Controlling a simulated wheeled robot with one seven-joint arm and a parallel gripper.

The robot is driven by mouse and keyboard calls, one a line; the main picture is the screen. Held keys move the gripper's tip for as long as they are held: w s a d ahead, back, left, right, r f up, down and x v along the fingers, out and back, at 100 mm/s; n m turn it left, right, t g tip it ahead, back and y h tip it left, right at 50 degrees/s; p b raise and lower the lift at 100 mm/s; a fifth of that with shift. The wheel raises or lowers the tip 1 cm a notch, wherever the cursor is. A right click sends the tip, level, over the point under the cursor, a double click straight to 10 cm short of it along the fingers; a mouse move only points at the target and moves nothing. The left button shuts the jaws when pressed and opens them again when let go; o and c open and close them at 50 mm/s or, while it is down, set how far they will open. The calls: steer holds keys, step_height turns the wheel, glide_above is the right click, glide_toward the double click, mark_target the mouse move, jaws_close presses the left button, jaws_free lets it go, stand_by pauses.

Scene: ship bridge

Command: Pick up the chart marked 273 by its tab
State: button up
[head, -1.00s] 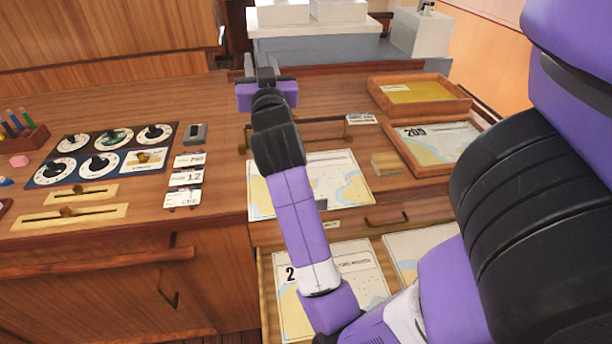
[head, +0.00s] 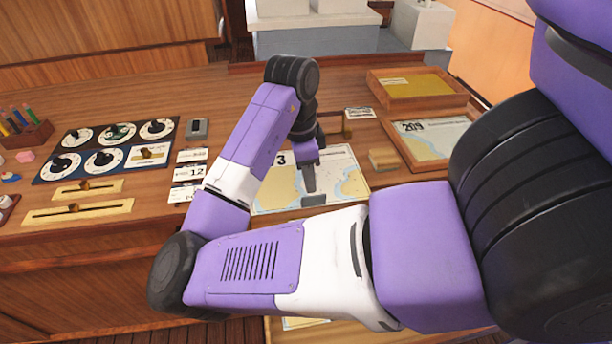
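A chart (head: 345,180) lies flat on the desk top, cream with blue and yellow map areas. Only a "3" of its number shows, as my arm covers the part to the left. A small dark grey tab (head: 314,200) sits at its front edge. My gripper (head: 309,187) points down over the chart, just behind the tab in the picture. Its fingers are seen edge-on, so their opening and any contact with the tab cannot be told.
A wooden tray with a chart marked 209 (head: 397,148) stands right, a tray with a yellow sheet (head: 462,89) behind it. A small wooden block (head: 383,159) lies right of the chart. A dial panel (head: 110,148) and cards (head: 187,172) are left.

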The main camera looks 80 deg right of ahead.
mark_target(314, 197)
steer(key=f, duration=0.3)
steer(key=s+f+p, duration=0.1)
steer(key=f, duration=0.3)
steer(key=shift+s+f, duration=0.15)
steer(key=shift+s, duration=0.05)
jaws_close()
stand_by(1.2)
